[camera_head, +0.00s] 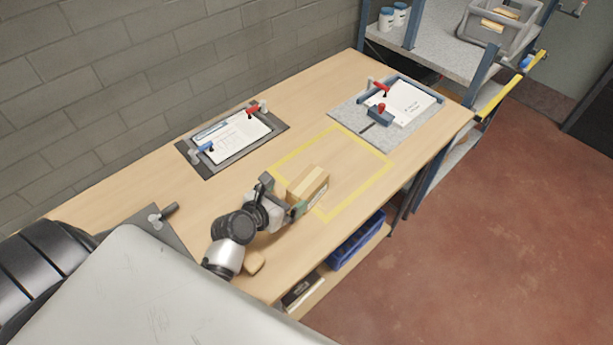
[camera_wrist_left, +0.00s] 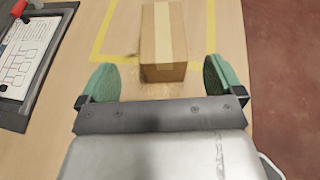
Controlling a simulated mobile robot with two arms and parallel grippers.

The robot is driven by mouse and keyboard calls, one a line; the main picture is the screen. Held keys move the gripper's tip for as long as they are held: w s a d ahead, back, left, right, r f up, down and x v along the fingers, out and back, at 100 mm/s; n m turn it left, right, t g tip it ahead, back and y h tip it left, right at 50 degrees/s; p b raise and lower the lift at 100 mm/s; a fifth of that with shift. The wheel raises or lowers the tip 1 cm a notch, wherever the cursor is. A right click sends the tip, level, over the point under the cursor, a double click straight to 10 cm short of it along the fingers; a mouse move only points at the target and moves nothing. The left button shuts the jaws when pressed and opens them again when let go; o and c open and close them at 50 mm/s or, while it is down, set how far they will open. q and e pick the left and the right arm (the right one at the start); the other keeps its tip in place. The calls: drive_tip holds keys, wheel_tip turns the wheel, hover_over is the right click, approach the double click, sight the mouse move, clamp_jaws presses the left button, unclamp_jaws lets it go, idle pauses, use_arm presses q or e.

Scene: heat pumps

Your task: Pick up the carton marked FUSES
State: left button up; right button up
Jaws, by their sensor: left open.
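A small brown carton (camera_head: 308,184) with a paler tape strip sits on the wooden bench, at the near-left part of a yellow taped outline. No FUSES marking can be read on it. It also shows in the left wrist view (camera_wrist_left: 163,48), at the top middle, just beyond the fingertips. My left gripper (camera_head: 283,198) is open right beside the carton, at its near left side. In the left wrist view its green-padded fingers (camera_wrist_left: 161,80) stand apart, one to each side of the carton's near end. My right gripper is not in view.
A clamped sheet on a dark board (camera_head: 232,138) lies at the back left. A grey fixture with white paper (camera_head: 403,103) stands at the back right. The yellow outline (camera_head: 372,180) is bare right of the carton. A blue bin (camera_head: 356,240) sits below the bench.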

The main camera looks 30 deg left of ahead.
sight(304, 185)
use_arm(q)
drive_tip(key=shift+w+d+f, duration=0.15)
drive_tip(key=shift+w+d, duration=0.25)
drive_tip(key=shift+w, duration=0.15)
drive_tip(key=shift+w+d+f, duration=0.15)
drive_tip(key=shift+w+d, duration=0.2)
drive_tip(key=shift+w, duration=0.2)
drive_tip(key=x, duration=0.5)
drive_tip(key=shift+w+a+f, duration=0.1)
drive_tip(key=shift+a, duration=0.2)
drive_tip(key=shift+w+f, duration=0.2)
drive_tip(key=shift+w, duration=0.2)
drive_tip(key=shift+c, duration=0.2)
drive_tip(key=shift+s, duration=0.1)
drive_tip(key=shift+c, duration=2.2)
drive_tip(key=shift+r, duration=0.1)
drive_tip(key=c, duration=0.6)
drive_tip(key=shift+c, duration=0.2)
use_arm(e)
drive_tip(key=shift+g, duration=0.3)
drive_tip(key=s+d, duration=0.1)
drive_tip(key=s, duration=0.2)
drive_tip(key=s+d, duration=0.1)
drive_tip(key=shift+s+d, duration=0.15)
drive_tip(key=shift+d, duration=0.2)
